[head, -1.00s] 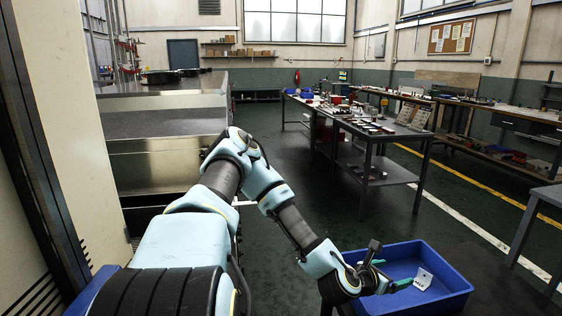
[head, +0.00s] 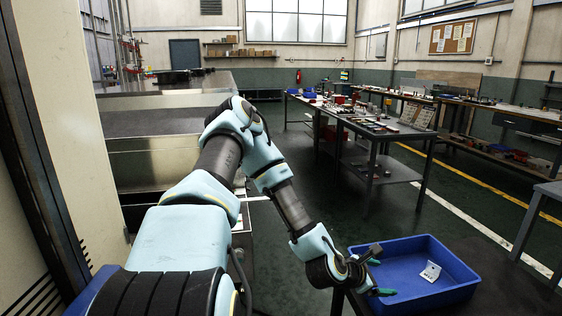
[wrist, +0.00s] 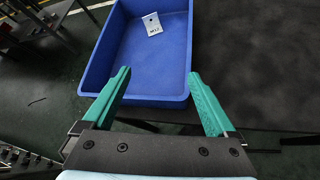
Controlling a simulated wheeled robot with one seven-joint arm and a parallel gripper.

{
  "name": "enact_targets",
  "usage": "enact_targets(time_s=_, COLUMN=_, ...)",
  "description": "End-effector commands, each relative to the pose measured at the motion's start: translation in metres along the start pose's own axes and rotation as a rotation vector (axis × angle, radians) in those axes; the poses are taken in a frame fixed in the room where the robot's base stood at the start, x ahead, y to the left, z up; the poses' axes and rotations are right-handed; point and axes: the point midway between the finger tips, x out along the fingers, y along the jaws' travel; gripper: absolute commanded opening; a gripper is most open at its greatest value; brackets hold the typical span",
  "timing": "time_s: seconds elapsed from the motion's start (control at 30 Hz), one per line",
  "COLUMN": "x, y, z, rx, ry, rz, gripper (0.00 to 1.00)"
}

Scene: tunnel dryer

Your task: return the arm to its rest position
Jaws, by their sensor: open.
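My gripper (head: 380,279) is at the left edge of a blue bin in the head view, with nothing between its green fingers. In the wrist view my gripper (wrist: 160,100) shows its two fingers wide apart, pointing at the near wall of the bin. The blue bin (head: 440,292) stands on a dark tabletop, and it also shows in the wrist view (wrist: 98,70).
A long dark workbench (head: 385,136) with many small parts stands in the middle. A metal-sided machine (head: 165,122) stands at the left, close to my arm. A grey table (head: 548,192) is at the right edge. Green floor (head: 330,215) lies open between them.

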Motion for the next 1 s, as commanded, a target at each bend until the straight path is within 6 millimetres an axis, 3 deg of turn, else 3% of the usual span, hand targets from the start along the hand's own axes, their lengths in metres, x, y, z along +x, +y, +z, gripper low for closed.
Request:
enact_targets(time_s=0.23, x=-0.033, y=0.018, z=-0.028, rx=0.404, ry=0.145, rz=-0.116, gripper=0.92)
enact_targets(time_s=0.37, x=-0.071, y=0.04, z=-0.049, rx=0.703, ry=0.261, rz=-0.228, gripper=0.92)
enact_targets(time_s=0.53, x=-0.136, y=0.072, z=-0.07, rx=1.052, ry=0.401, rz=-0.407, gripper=0.92)
enact_targets(time_s=0.73, x=-0.226, y=0.101, z=-0.074, rx=1.357, ry=0.504, rz=-0.638, gripper=0.92)
enact_targets(time_s=0.9, x=-0.301, y=0.108, z=-0.063, rx=1.533, ry=0.511, rz=-0.821, gripper=0.92)
enact_targets(time_s=1.0, x=-0.334, y=0.105, z=-0.056, rx=1.602, ry=0.484, rz=-0.898, gripper=0.92)
